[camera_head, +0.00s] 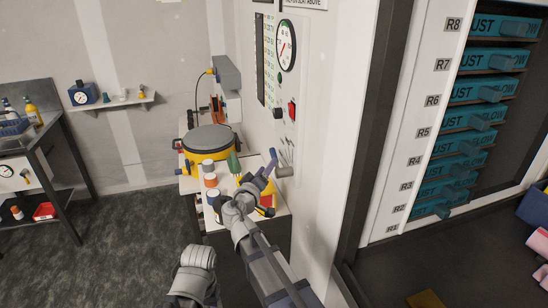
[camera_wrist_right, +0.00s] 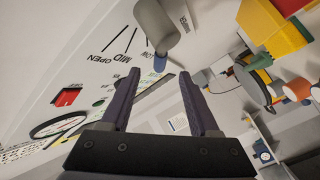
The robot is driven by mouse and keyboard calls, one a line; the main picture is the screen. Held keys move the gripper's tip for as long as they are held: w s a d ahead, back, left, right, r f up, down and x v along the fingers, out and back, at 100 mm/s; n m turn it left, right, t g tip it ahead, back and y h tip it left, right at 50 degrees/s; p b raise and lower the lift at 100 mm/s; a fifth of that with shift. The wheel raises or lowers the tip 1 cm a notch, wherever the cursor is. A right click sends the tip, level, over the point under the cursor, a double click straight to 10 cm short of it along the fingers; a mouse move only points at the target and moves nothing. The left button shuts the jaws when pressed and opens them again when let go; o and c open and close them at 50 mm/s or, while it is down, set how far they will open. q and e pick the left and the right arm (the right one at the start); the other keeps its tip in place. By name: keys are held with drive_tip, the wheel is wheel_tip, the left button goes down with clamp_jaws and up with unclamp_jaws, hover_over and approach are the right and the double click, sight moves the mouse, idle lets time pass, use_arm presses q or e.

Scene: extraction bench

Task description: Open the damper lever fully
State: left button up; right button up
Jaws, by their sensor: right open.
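My right gripper (camera_head: 266,172) is open and empty, just left of the lever in the head view. In the right wrist view the gripper (camera_wrist_right: 158,80) points at the lever, which is beyond the fingertips. My left gripper is not in view.
The panel carries a round gauge (camera_head: 287,45) and a red switch (camera_head: 292,110). A yellow pot with a grey lid (camera_head: 210,138) and several small containers crowd the bench left of my gripper. Teal drawers (camera_head: 470,120) stand at right beyond the wall edge.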

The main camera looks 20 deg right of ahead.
drive_tip(key=x, duration=0.7)
drive_tip(key=shift+w+d, duration=0.15)
drive_tip(key=shift+w, duration=0.1)
clamp_jaws()
idle(0.3)
drive_tip(key=shift+f, duration=0.1)
idle(0.8)
